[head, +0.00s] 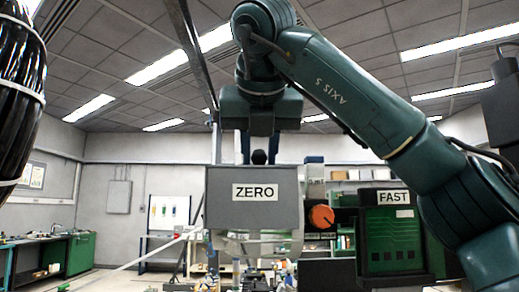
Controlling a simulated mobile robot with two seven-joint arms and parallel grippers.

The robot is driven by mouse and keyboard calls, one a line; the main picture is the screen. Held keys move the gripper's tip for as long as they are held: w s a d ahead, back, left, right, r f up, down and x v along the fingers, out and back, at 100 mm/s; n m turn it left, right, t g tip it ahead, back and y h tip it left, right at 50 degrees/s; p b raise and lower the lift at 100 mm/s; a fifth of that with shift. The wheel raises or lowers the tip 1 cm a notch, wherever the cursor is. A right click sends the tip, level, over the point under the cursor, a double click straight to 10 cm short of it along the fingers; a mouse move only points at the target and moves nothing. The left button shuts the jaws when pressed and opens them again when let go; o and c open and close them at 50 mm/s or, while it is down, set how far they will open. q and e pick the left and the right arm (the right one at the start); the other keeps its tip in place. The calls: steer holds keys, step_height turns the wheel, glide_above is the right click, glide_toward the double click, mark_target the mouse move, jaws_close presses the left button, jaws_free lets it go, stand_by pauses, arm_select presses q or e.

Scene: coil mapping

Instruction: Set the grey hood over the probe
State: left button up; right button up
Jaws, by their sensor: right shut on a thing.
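A grey box-shaped hood (225,212) with a white ZERO label hangs in the middle of the head view, its front face towards me. My right gripper (259,150) points down just above it and is shut at the dark knob on its top. A pale, partly see-through rounded thing (262,247) shows just under the hood; I cannot tell whether it touches the hood. I cannot make out the probe; the hood may hide it. My left gripper is not in view.
An orange round knob (321,217) sits right of the hood. Beside it stands a black and green unit (392,240) labelled FAST, close to my right arm. Green benches (80,252) stand far left. A black ribbed thing fills the upper left edge.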

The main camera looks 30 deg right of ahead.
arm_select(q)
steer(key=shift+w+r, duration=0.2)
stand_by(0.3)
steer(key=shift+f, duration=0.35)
arm_select(e)
steer(key=shift+s+f, duration=0.1)
steer(key=o, duration=1)
steer(key=shift+c, duration=0.2)
arm_select(q)
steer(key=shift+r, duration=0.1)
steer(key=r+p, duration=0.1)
steer(key=p, duration=0.1)
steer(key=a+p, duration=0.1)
steer(key=p, duration=0.2)
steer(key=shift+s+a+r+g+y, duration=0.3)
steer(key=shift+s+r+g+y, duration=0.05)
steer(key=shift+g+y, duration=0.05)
arm_select(e)
steer(key=v, duration=1.3)
steer(key=shift+s, duration=0.1)
